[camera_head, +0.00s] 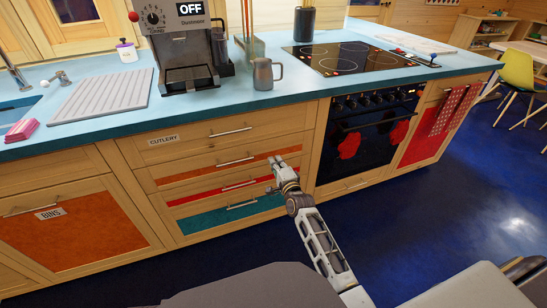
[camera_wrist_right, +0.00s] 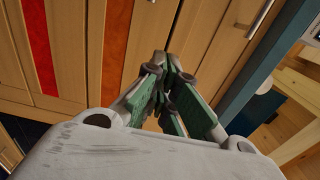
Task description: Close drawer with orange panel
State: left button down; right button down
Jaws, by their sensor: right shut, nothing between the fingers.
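The drawer with the orange panel (camera_head: 205,172) is the second one down in the stack, under the drawer labelled CUTLERY (camera_head: 190,139). It has a pale bar handle (camera_head: 236,160). Its front looks close to flush with its neighbours; I cannot tell whether a small gap is left. In the right wrist view the orange panel (camera_wrist_right: 115,50) runs as an upright strip. My right gripper (camera_head: 276,172) is shut and empty, in front of the stack near the orange drawer's right end. Its fingers (camera_wrist_right: 165,85) point at the wooden fronts; contact is unclear. My left gripper is out of view.
Below are a drawer with a red panel (camera_head: 215,188) and one with a teal panel (camera_head: 210,221). The oven (camera_head: 365,135) stands to the right, with a cupboard with an orange BINS door (camera_head: 75,236) to the left. The blue counter (camera_head: 240,105) overhangs above. The dark blue floor (camera_head: 440,215) is clear at right.

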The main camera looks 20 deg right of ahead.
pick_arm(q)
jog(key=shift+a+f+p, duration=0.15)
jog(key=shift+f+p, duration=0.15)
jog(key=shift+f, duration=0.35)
pick_arm(e)
jog(key=s, duration=0.3)
jog(key=shift+d, duration=0.1)
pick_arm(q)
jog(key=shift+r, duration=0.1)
